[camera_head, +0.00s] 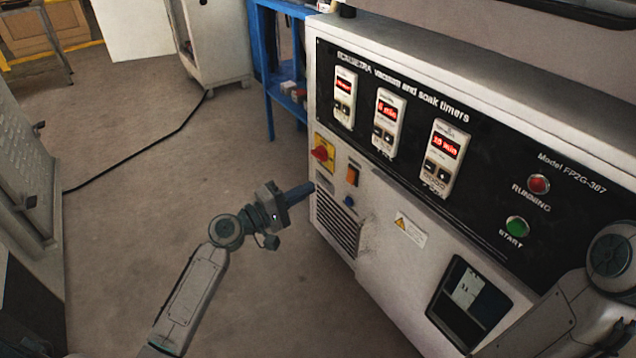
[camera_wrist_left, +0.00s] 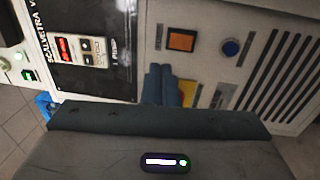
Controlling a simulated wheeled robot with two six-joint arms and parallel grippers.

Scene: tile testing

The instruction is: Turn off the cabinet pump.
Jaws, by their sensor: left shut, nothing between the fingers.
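The white pump cabinet (camera_head: 385,235) stands on the right with a black control panel. My left gripper (camera_head: 309,189) is shut and empty, just left of the cabinet front and below the red switch. In the left wrist view, its closed fingers (camera_wrist_left: 160,84) lie over the yellow plate (camera_wrist_left: 188,92) and hide the switch. Contact cannot be told.
The panel has three red-digit timers (camera_head: 388,122), a red running lamp (camera_head: 539,184) and a green start button (camera_head: 517,227). A blue rack (camera_head: 268,75) stands behind the cabinet. Open floor (camera_head: 150,180) lies left. My right arm shows at the lower right.

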